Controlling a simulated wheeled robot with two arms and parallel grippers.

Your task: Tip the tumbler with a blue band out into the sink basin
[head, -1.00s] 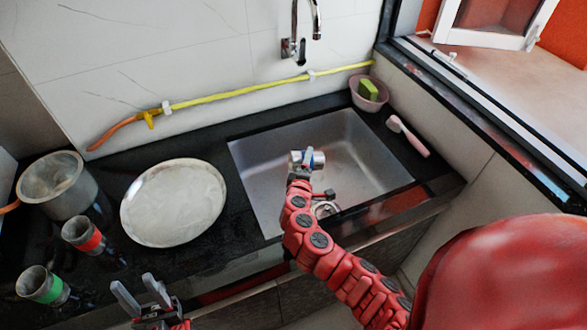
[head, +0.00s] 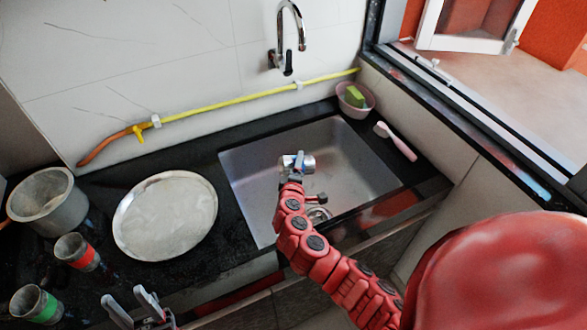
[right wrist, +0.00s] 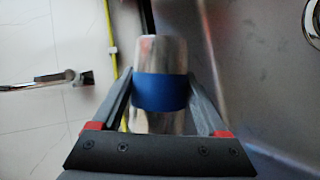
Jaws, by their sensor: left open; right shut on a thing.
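The metal tumbler with a blue band (head: 308,163) is in my right gripper (head: 293,166), over the sink basin (head: 352,160). In the head view it looks tipped onto its side, with its silver end pointing right. In the right wrist view the blue band (right wrist: 160,93) shows between the two fingers of that gripper (right wrist: 161,90), which is shut on the tumbler. I cannot see into its mouth, and no liquid shows. My left gripper (head: 133,309) is open and empty at the bottom edge of the head view, in front of the counter.
A tumbler with a red band (head: 77,252), one with a green band (head: 36,304), a grey pot (head: 46,200) and a round metal plate (head: 166,215) stand left of the basin. A tap (head: 287,40) is behind it. A pink bowl (head: 355,103) and brush (head: 397,142) are at right.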

